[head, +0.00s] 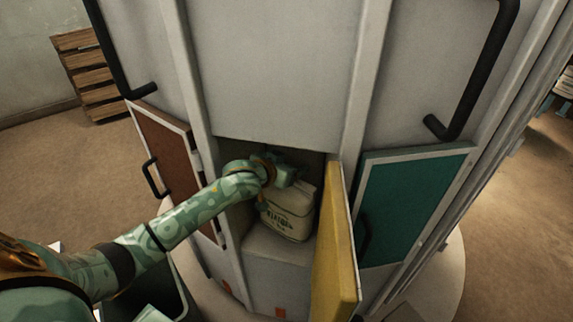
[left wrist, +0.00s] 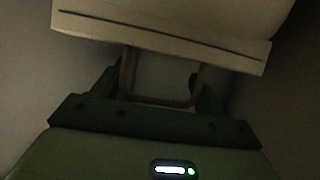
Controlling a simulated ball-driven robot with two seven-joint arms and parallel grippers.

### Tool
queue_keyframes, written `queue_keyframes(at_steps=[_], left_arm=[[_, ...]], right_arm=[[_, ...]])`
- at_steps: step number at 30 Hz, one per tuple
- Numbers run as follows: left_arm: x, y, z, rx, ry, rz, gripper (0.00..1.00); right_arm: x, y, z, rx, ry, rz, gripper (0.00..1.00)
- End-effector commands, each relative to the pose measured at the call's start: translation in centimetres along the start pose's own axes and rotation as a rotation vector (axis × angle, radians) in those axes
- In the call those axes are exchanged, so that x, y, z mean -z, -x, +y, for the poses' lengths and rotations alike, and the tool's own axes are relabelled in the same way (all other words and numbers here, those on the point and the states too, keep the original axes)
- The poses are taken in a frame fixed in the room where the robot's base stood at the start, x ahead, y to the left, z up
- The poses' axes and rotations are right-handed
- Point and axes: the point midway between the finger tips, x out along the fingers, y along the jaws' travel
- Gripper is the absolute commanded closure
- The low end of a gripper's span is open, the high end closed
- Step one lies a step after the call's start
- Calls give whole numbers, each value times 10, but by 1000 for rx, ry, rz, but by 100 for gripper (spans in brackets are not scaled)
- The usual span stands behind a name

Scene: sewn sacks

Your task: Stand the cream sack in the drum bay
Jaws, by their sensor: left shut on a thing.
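The cream sack (head: 289,212), with dark print on its front, is upright inside the open drum bay (head: 262,245), at the bay's floor. My left gripper (head: 266,190) reaches into the bay and is at the sack's upper left. In the left wrist view the left gripper (left wrist: 163,90) is shut on the sack's handle loop, just below the stitched top edge of the sack (left wrist: 165,35). Whether the sack's base rests fully on the bay floor is hard to tell. My right gripper is not in view.
A yellow door (head: 335,250) stands open at the bay's right side. A brown door (head: 165,150) is to the left and a green door (head: 412,205) to the right. Black handles (head: 480,75) stick out above. A wooden pallet (head: 88,75) leans at the back left.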

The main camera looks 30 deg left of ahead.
Motion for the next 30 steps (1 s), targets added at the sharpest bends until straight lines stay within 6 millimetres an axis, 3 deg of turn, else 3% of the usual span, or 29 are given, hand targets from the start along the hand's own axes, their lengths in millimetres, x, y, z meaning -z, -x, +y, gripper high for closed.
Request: queue_keyframes(at_steps=[6,17,18,20,30], left_arm=[[-22,-12,0,-1,0,9,99],[-23,-12,0,-1,0,10,99],[-30,-13,1,0,-1,-3,22],[-29,-13,1,0,-1,-3,6],[-28,-10,0,0,-1,-3,6]], right_arm=[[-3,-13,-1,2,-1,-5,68],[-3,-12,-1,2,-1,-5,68],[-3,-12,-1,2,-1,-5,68],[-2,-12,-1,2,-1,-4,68],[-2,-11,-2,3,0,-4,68]])
